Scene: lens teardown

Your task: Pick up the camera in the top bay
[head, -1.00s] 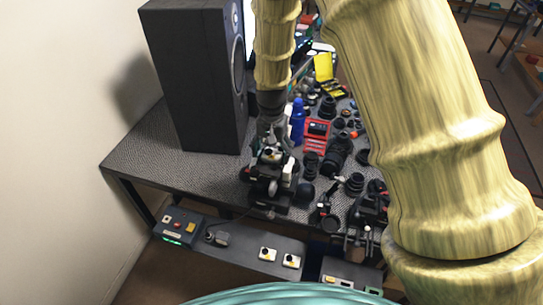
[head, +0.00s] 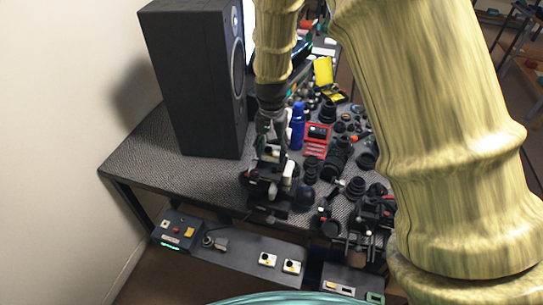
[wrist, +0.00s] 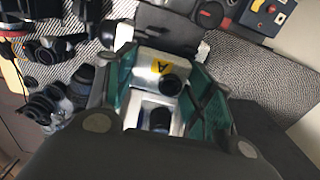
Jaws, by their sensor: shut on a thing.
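The camera (wrist: 150,68) is a small silver-white box with a yellow label marked A and a black round lens. In the wrist view it sits between the teal pads of my gripper (wrist: 166,98), which is shut on it. A second white part with a dark round piece shows just below it; I cannot tell if it belongs to the camera. In the head view my gripper (head: 268,140) points down at the black stand (head: 268,190) on the table's front edge. The camera is mostly hidden there, and I cannot tell if it is clear of the bay.
A large black speaker (head: 190,80) stands left of my gripper. A blue bottle (head: 298,125), a red case (head: 317,140) and several lenses crowd the table to the right. A lower shelf (head: 235,247) holds two white units and a control box (head: 178,231).

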